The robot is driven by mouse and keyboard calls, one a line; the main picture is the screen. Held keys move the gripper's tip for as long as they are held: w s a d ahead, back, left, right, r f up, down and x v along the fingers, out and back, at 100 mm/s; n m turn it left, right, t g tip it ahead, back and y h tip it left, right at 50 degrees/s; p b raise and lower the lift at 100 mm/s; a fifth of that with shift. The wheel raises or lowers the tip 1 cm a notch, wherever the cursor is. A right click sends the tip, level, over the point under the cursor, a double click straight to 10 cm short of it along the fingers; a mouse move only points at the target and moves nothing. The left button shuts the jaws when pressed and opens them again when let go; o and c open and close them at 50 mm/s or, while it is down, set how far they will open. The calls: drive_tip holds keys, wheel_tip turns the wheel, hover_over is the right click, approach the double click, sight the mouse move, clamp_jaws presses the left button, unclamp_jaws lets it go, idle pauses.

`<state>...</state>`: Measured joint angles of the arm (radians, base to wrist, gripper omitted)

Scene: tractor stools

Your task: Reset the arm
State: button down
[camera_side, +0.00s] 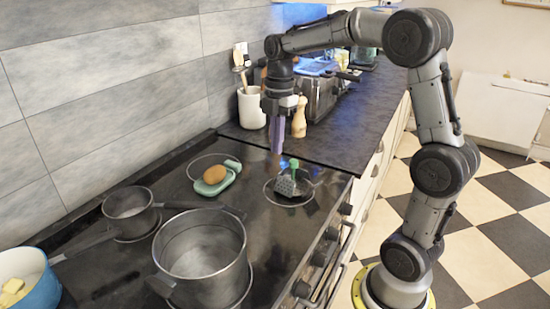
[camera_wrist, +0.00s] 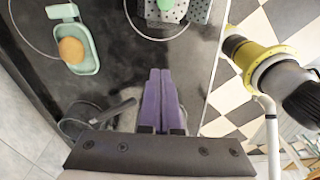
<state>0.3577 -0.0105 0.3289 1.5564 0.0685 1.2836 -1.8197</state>
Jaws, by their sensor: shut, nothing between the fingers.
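My gripper (camera_side: 277,150) points straight down above the far part of the black stove top. Its purple fingers are together with nothing between them, as the wrist view shows too (camera_wrist: 160,74). My arm reaches over from the right, its base on the floor beside the stove. Below and to the right of the fingers, in the side view, a grater with a green handle (camera_side: 288,183) lies on a burner ring. A green dish (camera_side: 217,180) holding a brown, potato-like item (camera_side: 215,174) sits to the left of the fingers.
A large pot (camera_side: 203,255) and a smaller pan (camera_side: 130,207) stand on the nearer burners. A blue pot (camera_side: 28,280) is at the lower left. A utensil crock (camera_side: 251,107), a pepper mill (camera_side: 299,118) and a toaster (camera_side: 321,96) stand on the counter behind.

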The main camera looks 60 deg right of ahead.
drive_tip(key=s+a+r+m+t, duration=0.1)
drive_tip(key=s+a+r+t, duration=0.2)
drive_tip(key=s+a+r, duration=0.55)
drive_tip(key=s+a+f+m+t, duration=0.2)
drive_tip(key=s+f+m, duration=0.6)
drive_tip(key=m, duration=0.7)
drive_tip(key=shift+s+a+f+m+t+h, duration=0.3)
drive_tip(key=shift+s+a+h, duration=0.15)
drive_tip(key=shift+s, duration=0.45)
drive_tip(key=shift+r, duration=0.1)
